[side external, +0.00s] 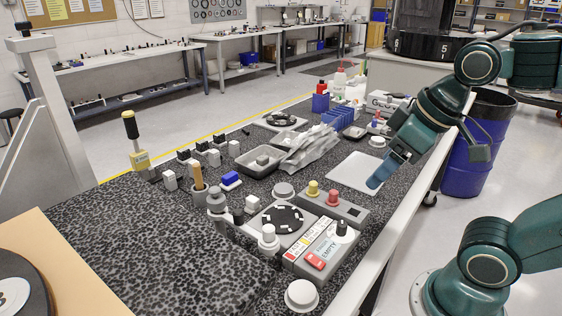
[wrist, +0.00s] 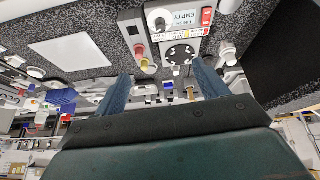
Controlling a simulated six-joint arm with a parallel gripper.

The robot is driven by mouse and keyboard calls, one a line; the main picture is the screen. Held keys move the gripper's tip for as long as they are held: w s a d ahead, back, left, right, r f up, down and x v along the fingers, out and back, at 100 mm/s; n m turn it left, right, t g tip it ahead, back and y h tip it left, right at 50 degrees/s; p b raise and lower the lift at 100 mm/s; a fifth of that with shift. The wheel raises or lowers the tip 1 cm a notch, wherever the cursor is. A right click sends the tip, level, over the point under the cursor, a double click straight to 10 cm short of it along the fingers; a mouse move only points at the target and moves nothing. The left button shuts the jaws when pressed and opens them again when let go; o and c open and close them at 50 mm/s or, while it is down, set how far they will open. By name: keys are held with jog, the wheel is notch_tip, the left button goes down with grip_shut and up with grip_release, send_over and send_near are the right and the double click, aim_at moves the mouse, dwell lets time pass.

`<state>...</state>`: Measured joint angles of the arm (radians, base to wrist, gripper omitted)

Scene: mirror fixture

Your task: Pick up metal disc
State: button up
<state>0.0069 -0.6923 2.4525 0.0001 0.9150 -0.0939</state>
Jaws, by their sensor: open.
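My gripper (side external: 384,172) hangs in the air over the right part of the bench, with its blue fingers pointing down. In the wrist view my gripper (wrist: 160,84) shows two blue fingers spread wide with nothing between them. A dark round disc with white marks (side external: 283,218) sits on a grey fixture in mid-bench, left of my gripper; it also shows in the wrist view (wrist: 180,54), beyond the fingers. Light grey round pieces lie near it, one at the back (side external: 283,190) and one at the front (side external: 301,294). I cannot tell which one is the metal disc.
A labelled panel (side external: 318,245) with a knob and red block adjoins the fixture. A box with yellow and red buttons (side external: 333,206) stands behind. A white plate (side external: 355,174) lies below my gripper. Grey trays (side external: 258,162), bags and small blocks crowd the back; the dark mat's front left (side external: 150,240) is clear.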

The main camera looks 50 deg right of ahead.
jog(key=w+d+r+n+g, duration=0.1)
jog(key=w+r+n+g, duration=0.1)
jog(key=w+n, duration=0.4)
jog(key=n+g, duration=0.3)
jog(key=n, duration=0.9)
send_over(285, 188)
notch_tip(285, 188, down, 7)
jog(key=shift+a+f, duration=0.1)
notch_tip(285, 188, down, 8)
jog(key=shift+f, duration=0.3)
